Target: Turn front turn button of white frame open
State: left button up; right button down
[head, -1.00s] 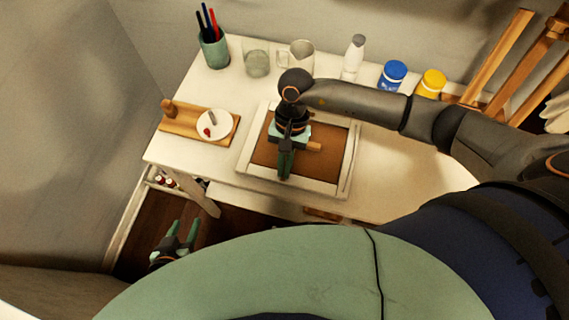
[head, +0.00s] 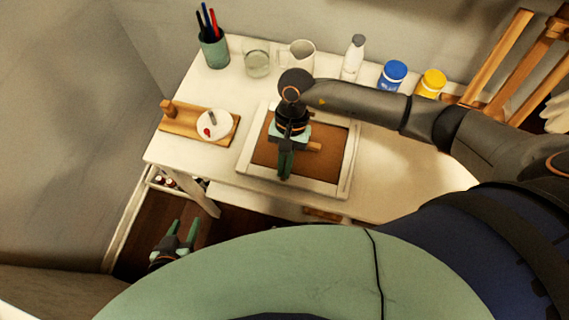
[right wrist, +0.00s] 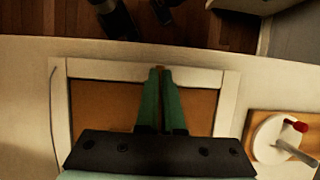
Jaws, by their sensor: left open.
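The white frame (head: 346,178) lies flat on the white table with its brown backing board (head: 330,165) facing up. It also shows in the right wrist view (right wrist: 228,100). My right gripper (head: 285,177) points down over the frame's front edge. In the right wrist view its two green fingers (right wrist: 160,70) are close together, with a small tan bit between the tips. The front turn button is mostly hidden by these fingers, and I cannot tell whether they grip it. A small wooden piece (head: 315,147) shows beside the gripper. My left gripper (head: 180,237) is open and empty, low beyond the table's front edge.
A wooden board (head: 170,124) with a white dish (head: 215,124) lies left of the frame. A pen cup (head: 214,50), glass (head: 257,63), mug (head: 300,54), white bottle (head: 353,58), blue jar (head: 392,75) and yellow jar (head: 431,84) line the back. The table right of the frame is clear.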

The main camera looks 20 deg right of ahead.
dwell(0.6)
jog(key=m+b, duration=0.1)
jog(key=m, duration=0.1)
jog(key=m+t+y, duration=0.1)
jog(key=shift+s+d+f+m+b, duration=0.1)
jog(key=shift+s+d+m+b, duration=0.05)
jog(key=shift+m+b, duration=0.25)
jog(key=m, duration=0.2)
jog(key=m+t+b, duration=0.1)
jog(key=m, duration=0.1)
jog(key=shift+s+t+y, duration=0.15)
jog(key=shift+t+y, duration=0.15)
jog(key=shift+y, duration=0.1)
jog(key=m, duration=0.2)
jog(key=m+t, duration=0.1)
jog(key=m, duration=0.1)
jog(key=m+t, duration=0.1)
jog(key=shift+s+m+b, duration=0.3)
jog(key=shift+m, duration=0.1)
jog(key=m, duration=0.2)
jog(key=m+t, duration=0.1)
jog(key=m, duration=0.1)
jog(key=shift+s+t, duration=0.1)
jog(key=shift+t, duration=0.2)
jog(key=shift+m+h, duration=0.3)
jog(key=c, duration=1)
grip_release()
jog(key=shift+c, duration=0.2)
